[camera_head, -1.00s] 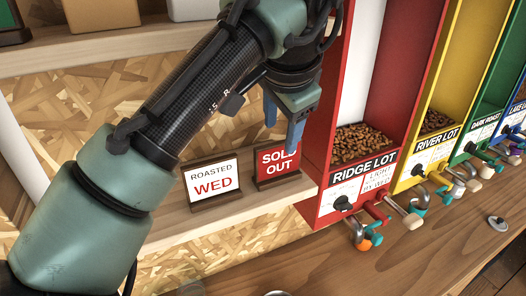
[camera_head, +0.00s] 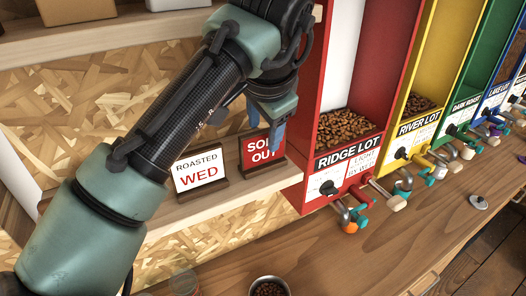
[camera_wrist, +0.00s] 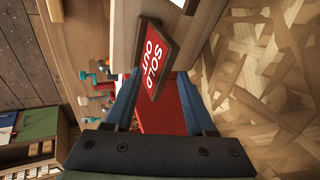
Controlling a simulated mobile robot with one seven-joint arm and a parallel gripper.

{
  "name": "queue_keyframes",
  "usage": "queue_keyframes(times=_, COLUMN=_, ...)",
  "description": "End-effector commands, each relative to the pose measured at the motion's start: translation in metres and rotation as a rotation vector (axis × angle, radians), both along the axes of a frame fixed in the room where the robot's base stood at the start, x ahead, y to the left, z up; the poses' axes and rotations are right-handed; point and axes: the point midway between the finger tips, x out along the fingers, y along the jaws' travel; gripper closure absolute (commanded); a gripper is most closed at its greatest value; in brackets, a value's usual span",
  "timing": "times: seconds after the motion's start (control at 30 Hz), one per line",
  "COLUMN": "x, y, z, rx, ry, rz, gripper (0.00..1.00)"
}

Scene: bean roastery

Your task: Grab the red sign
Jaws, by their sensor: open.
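The red sign (camera_head: 257,150) reads "SOLD OUT" and stands upright in a dark wooden base on a pale shelf, left of the red bin. In the wrist view the red sign (camera_wrist: 157,55) lies ahead, close to the fingertips and between their lines. My gripper (camera_head: 266,130) has blue fingers and is just in front of and above the sign in the head view, covering its upper right part. In the wrist view my gripper (camera_wrist: 157,85) is open with nothing held. Whether a finger touches the sign cannot be told.
A white "ROASTED WED" sign (camera_head: 199,170) stands close on the left. The red "RIDGE LOT" bin (camera_head: 308,150) with beans rises close on the right, with several coloured bins beyond. A metal cup of beans (camera_head: 269,287) and a lid (camera_head: 479,202) are on the wooden counter (camera_head: 350,262).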

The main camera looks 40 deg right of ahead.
Motion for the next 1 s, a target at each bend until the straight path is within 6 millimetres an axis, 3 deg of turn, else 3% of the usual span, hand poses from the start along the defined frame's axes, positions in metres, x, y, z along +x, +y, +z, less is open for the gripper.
queue_keyframes(times=0.23, x=-0.0001, y=-0.0001, z=0.0000, rx=0.000, ry=-0.001, rz=-0.001, gripper=0.45)
queue_keyframes(times=0.57, x=-0.0001, y=-0.0001, z=0.0000, rx=0.000, ry=0.000, rz=-0.001, gripper=1.00)
queue_keyframes(times=1.0, x=0.0000, y=0.0000, z=-0.0005, rx=0.000, ry=0.000, rz=0.000, gripper=1.00)
